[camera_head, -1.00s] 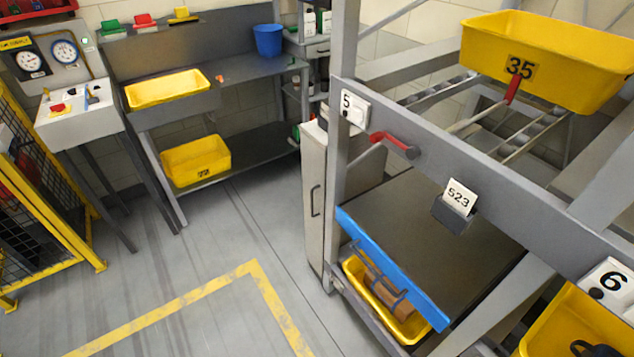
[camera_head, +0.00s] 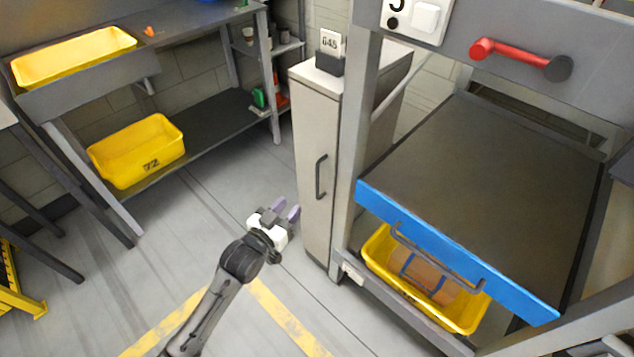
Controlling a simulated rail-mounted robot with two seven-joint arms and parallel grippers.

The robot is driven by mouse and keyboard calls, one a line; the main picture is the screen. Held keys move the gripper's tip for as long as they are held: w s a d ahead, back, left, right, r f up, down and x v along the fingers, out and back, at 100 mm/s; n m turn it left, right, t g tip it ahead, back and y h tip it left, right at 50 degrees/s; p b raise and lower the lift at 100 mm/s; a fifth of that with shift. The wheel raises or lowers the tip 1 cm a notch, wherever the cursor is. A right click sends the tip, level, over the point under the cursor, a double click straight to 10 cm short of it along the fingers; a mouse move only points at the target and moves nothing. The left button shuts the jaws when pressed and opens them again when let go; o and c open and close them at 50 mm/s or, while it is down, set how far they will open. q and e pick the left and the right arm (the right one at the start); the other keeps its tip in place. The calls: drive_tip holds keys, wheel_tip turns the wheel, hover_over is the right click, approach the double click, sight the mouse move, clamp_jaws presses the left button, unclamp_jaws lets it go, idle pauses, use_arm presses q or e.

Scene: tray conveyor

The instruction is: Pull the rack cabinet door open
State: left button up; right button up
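The cabinet (camera_head: 312,120) is a narrow pale unit beside the rack's grey post, with a 645 tag on top. Its door looks shut. A dark vertical bar handle (camera_head: 320,176) is on the door's front. My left gripper (camera_head: 287,211) is in front and to the left of the door, around the height of its lower half in the picture. Its two purple fingertips are apart with nothing between them. It does not touch the handle. My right gripper is not in view.
The rack's blue-edged shelf (camera_head: 450,250) juts out right of the cabinet, above a yellow tray (camera_head: 460,318) holding a brown item. A bench with a yellow tray (camera_head: 137,152) stands left. The floor before the cabinet is clear.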

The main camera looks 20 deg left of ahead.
sight(317, 175)
use_arm(q)
drive_tip(key=b+x, duration=0.3)
drive_tip(key=x, duration=0.3)
drive_tip(key=b+x, duration=0.3)
drive_tip(key=x, duration=0.3)
drive_tip(key=shift+w+r, duration=0.15)
drive_tip(key=shift+w, duration=0.15)
drive_tip(key=shift+b+x, duration=0.3)
drive_tip(key=shift+x, duration=0.45)
drive_tip(key=shift+r, duration=0.15)
drive_tip(key=c, duration=0.3)
clamp_jaws()
